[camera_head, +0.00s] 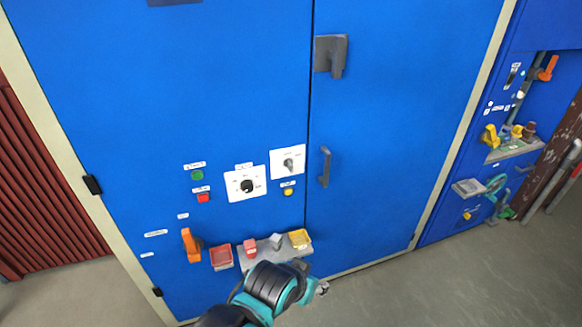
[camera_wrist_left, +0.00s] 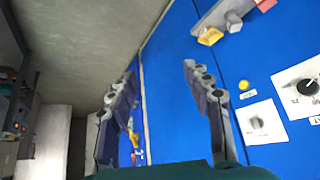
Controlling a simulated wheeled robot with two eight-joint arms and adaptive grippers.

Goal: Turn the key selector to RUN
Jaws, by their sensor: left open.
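A small grey selector on a white plate (camera_head: 288,163) is on the blue cabinet door, likely the key selector; its lettering is too small to read. Its grey knob stands roughly upright in the head view. In the left wrist view this plate (camera_wrist_left: 262,122) is at the right, outside my fingers. My left gripper (camera_wrist_left: 160,72) is open, with nothing between its fingers. In the head view my left arm reaches in from the bottom, and the gripper (camera_head: 321,288) is low, below and right of the selector and mostly hidden by the arm.
A larger black dial (camera_head: 247,185) is left of the selector. A green button (camera_head: 197,175), red button (camera_head: 203,198) and yellow button (camera_head: 288,192) are nearby. A shelf with coloured blocks (camera_head: 262,262) juts out below. A door handle (camera_head: 325,167) stands out to the right.

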